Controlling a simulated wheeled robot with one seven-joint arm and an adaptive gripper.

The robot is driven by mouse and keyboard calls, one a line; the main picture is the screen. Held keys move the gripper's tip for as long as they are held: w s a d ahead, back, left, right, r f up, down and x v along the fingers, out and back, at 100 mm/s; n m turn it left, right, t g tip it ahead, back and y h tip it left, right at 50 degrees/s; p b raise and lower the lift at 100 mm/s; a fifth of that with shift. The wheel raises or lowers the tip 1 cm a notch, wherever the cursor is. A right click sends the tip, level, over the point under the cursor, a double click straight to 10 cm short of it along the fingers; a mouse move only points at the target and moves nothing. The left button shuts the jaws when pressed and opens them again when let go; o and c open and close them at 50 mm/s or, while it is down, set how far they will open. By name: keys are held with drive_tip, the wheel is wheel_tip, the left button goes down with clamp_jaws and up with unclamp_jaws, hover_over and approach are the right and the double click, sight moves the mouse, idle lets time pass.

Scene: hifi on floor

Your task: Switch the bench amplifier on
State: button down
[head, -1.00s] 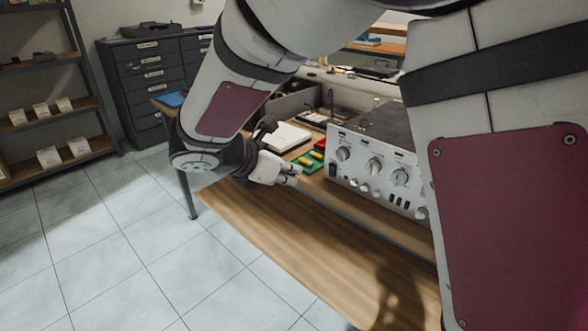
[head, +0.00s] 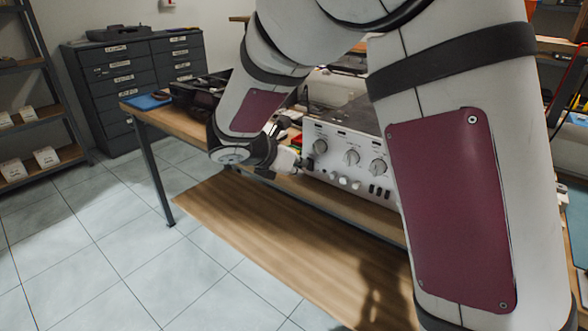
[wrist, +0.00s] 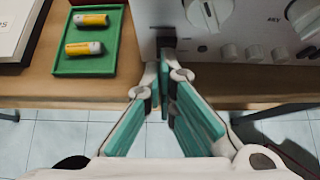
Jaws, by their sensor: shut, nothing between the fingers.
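The bench amplifier (head: 334,142) stands on the wooden bench, its silver front panel carrying large round knobs, small knobs and dark switches. It also fills the top right of the wrist view (wrist: 226,38). A small black switch (wrist: 166,43) sits low at the panel's left end. My gripper (wrist: 166,70) is shut and empty, its fingertips just in front of and below this switch in the picture. I cannot tell whether they touch it. In the head view my gripper (head: 301,164) is at the panel's lower left corner, where it hides the switch at least partly.
A green tray (wrist: 90,68) with two yellow batteries (wrist: 83,48) lies left of the amplifier. A white book-like item (wrist: 18,35) is further left. The bench's front edge (wrist: 60,98) runs below my gripper. Dark drawer cabinets (head: 120,80) stand behind; the tiled floor at left is clear.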

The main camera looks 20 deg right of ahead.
drive_tip(key=shift+w+d+r+p, duration=0.2)
drive_tip(key=shift+w+d+p, duration=0.1)
drive_tip(key=shift+p, duration=0.2)
drive_tip(key=shift+r+p, duration=0.8)
